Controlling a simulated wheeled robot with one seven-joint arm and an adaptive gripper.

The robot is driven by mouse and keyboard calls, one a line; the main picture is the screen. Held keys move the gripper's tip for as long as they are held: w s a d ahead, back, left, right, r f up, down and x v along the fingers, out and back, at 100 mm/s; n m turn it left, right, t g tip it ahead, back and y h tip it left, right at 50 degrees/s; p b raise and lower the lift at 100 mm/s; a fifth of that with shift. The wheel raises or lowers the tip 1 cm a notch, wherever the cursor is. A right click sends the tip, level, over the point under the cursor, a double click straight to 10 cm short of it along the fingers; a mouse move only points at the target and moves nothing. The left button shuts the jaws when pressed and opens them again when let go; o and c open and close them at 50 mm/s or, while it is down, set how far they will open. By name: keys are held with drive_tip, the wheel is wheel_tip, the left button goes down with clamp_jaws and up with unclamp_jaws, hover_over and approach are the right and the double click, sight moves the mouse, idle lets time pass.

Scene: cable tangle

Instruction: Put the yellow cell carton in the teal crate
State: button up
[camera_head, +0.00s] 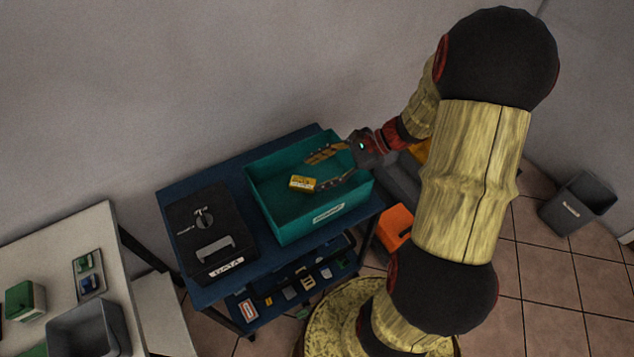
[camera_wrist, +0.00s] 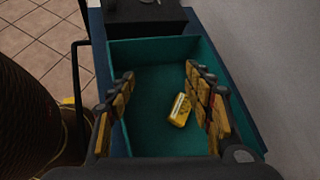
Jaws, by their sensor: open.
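The teal crate (camera_head: 283,226) stands on the blue cart, and it fills the middle of the wrist view (camera_wrist: 152,47). The yellow cell carton (camera_head: 301,183) shows inside the crate's outline, and in the wrist view (camera_wrist: 180,110) it appears over the crate floor, tilted, between the fingers and nearer the right one. My gripper (camera_head: 318,170) reaches over the crate from the right. Its fingers are spread wide in the wrist view (camera_wrist: 160,84), with a gap on each side of the carton. I cannot tell exactly whether the carton rests on the floor.
A black case (camera_head: 205,235) labelled DATA sits left of the crate on the blue cart (camera_head: 172,197). The cart's lower shelf holds several small items. A white table (camera_head: 85,225) with a grey bin (camera_head: 88,327) is at left. An orange box (camera_head: 397,222) is right of the cart.

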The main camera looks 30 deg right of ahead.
drive_tip(key=s+a+r+n+h, duration=0.4)
drive_tip(key=s+r+n, duration=0.3)
drive_tip(key=r+n, duration=0.2)
drive_tip(key=s+a+r+n+h, duration=0.5)
drive_tip(key=s+a+r+n, duration=0.1)
drive_tip(key=r+n, duration=0.3)
drive_tip(key=shift+s+a+r+n+t+h, duration=0.15)
drive_tip(key=shift+s+r+n+t+h, duration=0.15)
drive_tip(key=shift+s+n, duration=0.55)
